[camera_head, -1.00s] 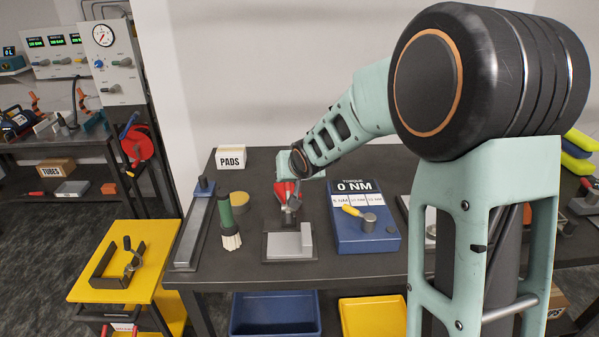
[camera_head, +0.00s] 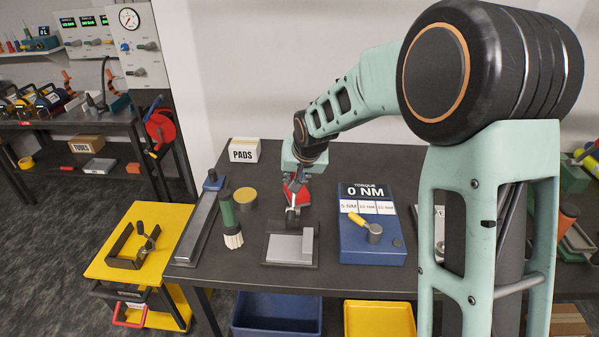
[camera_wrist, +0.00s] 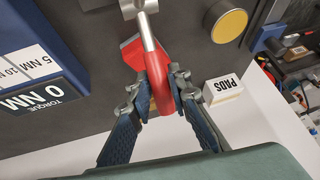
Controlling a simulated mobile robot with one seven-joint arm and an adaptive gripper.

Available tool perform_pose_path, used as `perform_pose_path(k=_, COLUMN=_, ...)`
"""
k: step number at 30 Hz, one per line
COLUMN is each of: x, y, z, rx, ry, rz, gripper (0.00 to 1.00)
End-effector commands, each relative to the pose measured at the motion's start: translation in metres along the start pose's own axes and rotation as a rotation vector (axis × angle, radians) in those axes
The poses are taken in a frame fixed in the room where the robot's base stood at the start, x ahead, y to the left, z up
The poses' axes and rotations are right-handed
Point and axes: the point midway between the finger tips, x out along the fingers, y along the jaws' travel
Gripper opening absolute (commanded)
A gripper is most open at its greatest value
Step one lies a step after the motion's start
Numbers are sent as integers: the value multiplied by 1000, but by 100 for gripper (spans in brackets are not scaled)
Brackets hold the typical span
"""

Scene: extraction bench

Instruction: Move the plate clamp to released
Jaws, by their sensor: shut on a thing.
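The plate clamp has a grey plate on a dark base (camera_head: 288,247) near the bench's front edge, with a metal post behind it. Its red lever (camera_head: 297,195) leans back, away from the plate. In the wrist view the red lever handle (camera_wrist: 157,68) sits between the fingers, and its metal rod runs up to a pivot. My gripper (camera_wrist: 163,88) is shut on the red handle. In the head view my gripper (camera_head: 297,178) is behind and above the plate, and its fingers are small and partly hidden by the red handle.
A blue torque box (camera_head: 370,245) stands right of the clamp. A green-handled brush (camera_head: 229,215) and a yellow-topped round tin (camera_head: 244,197) stand left. A PADS box (camera_head: 244,151) is at the back. Blue (camera_head: 276,304) and yellow bins sit below the bench front.

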Motion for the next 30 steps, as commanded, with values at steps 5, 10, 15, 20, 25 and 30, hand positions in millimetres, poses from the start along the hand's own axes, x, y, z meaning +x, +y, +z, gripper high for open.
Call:
perform_pose_path(k=5, x=0, y=-3, z=4, rx=3, ry=-21, rz=-1, gripper=0)
perform_pose_path(k=10, x=0, y=-4, z=6, rx=5, ry=-29, rz=-1, gripper=0)
perform_pose_path(k=15, x=0, y=-4, z=7, rx=6, ry=-31, rz=-1, gripper=0)
perform_pose_path(k=20, x=0, y=-4, z=7, rx=7, ry=-31, rz=-1, gripper=0)
perform_pose_path(k=25, x=0, y=-4, z=7, rx=7, ry=-31, rz=-1, gripper=32)
perform_pose_path(k=30, x=0, y=-4, z=6, rx=6, ry=-29, rz=-1, gripper=36)
